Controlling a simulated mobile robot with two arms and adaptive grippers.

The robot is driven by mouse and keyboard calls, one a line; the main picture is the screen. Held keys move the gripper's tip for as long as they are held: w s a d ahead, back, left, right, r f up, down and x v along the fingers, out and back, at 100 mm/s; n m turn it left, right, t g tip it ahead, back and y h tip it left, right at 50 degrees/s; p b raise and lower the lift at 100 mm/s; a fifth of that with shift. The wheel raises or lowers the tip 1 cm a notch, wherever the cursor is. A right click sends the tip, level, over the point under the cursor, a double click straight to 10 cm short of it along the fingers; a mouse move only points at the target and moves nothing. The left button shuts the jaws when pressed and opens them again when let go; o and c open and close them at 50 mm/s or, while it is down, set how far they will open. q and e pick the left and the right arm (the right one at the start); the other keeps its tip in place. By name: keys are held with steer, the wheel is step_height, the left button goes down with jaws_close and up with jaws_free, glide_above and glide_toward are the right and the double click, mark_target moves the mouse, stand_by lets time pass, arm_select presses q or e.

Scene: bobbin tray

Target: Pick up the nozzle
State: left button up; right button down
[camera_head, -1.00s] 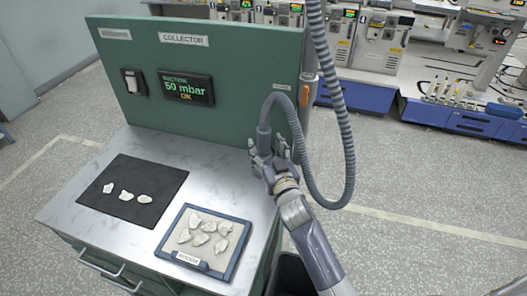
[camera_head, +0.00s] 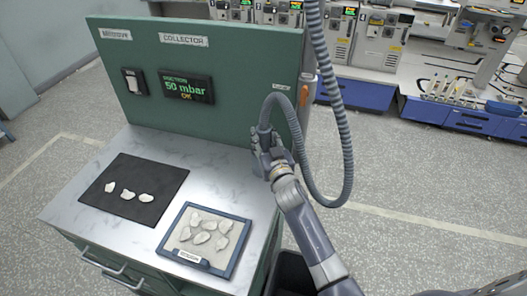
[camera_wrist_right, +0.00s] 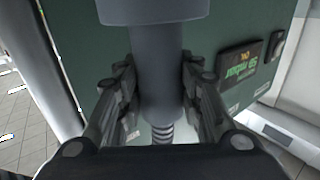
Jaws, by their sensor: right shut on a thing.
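The nozzle (camera_wrist_right: 160,75) is a grey cylinder on the end of a ribbed grey hose (camera_head: 344,125). In the wrist view it stands between the two fingers of my right gripper (camera_wrist_right: 160,92), which is shut on it. In the head view my right gripper (camera_head: 268,150) is at the right end of the green collector panel (camera_head: 235,100), by the table's right edge. There the nozzle is mostly hidden by the fingers, with the hose curving up from it. I cannot tell whether the nozzle is clear of a holder. My left gripper is not in view.
A black mat (camera_head: 160,172) with white flakes lies at the left of the table (camera_head: 90,190). A blue-rimmed tray (camera_head: 243,243) with several flakes lies at the front right. A dark bin (camera_head: 290,272) stands below the table's right side. The hose loop hangs beside my arm.

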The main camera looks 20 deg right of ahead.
steer(key=shift+r, duration=0.45)
step_height(320, 180, up, 9)
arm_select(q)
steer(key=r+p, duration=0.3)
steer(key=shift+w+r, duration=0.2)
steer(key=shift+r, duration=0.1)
arm_select(e)
step_height(320, 180, up, 4)
steer(key=shift+r, duration=0.1)
steer(key=shift+f, duration=0.2)
